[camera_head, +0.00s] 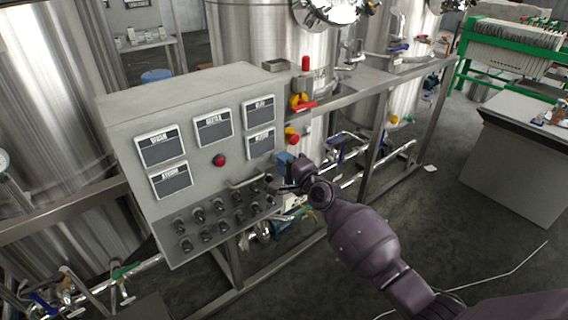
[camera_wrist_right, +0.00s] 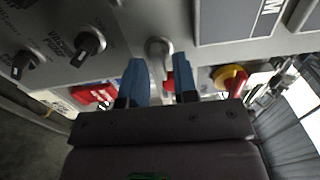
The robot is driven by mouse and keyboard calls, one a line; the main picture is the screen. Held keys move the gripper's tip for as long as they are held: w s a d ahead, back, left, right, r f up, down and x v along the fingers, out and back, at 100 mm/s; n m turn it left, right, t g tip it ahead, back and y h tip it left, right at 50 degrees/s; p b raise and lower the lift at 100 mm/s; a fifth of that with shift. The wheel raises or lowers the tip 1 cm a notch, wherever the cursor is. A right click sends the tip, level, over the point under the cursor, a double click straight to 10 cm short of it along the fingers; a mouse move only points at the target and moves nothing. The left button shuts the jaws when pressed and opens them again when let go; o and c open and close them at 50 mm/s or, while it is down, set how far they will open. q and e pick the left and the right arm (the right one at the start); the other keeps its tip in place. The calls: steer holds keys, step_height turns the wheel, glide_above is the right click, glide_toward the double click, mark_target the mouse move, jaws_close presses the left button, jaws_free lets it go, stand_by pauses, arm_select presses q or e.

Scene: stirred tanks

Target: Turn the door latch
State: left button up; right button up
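The grey control cabinet (camera_head: 125,120) fills the left centre of the head view. In the right wrist view, the gripper (camera_wrist_right: 160,75) is open, with a rounded metal handle end (camera_wrist_right: 158,46) just beyond the gap between the fingers. I cannot tell whether they touch. No part is clearly identifiable as the door latch. My left gripper is not in view.
A red-and-yellow rotary switch (camera_head: 299,103) and a red button on yellow (camera_head: 291,136) sit at the cabinet's right side. Several black knobs (camera_head: 197,216) are low on the front. Steel tanks (camera_head: 235,40) and frame rails stand behind. Open floor (camera_head: 440,225) is at the right.

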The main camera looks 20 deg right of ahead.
steer(key=shift+o, duration=0.6)
steer(key=v, duration=1)
steer(key=shift+s, duration=0.4)
steer(key=shift+d, duration=0.1)
